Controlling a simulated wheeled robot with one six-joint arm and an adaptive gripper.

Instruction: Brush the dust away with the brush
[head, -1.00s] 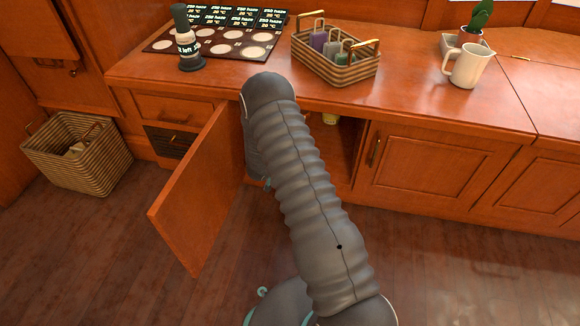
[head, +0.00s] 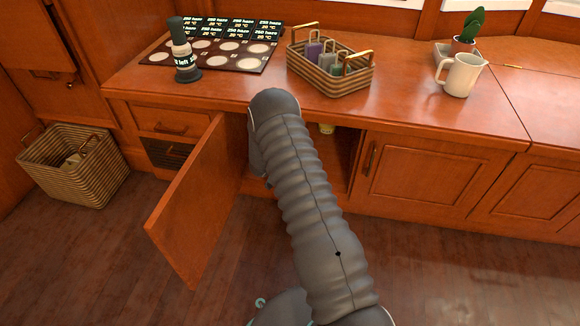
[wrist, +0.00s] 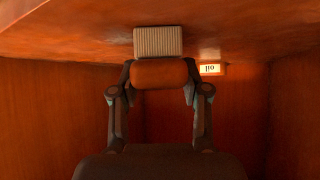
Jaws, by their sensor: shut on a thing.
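The brush, an orange-brown block (wrist: 159,74) with a pale ridged bristle head (wrist: 158,41), is between my gripper's fingers (wrist: 159,86) in the wrist view. My gripper is shut on the block, inside the open cabinet. The bristle end is close to the wooden panel (wrist: 60,38) along the top of the wrist picture; I cannot tell whether it touches. Faint darker patches show on that panel; I cannot tell whether they are dust. In the head view my arm hides the gripper and brush.
The cabinet door (head: 190,205) stands open left of my arm. A small lettered label (wrist: 210,69) is at the cabinet's back. A basket (head: 75,170) stands on the floor at left.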

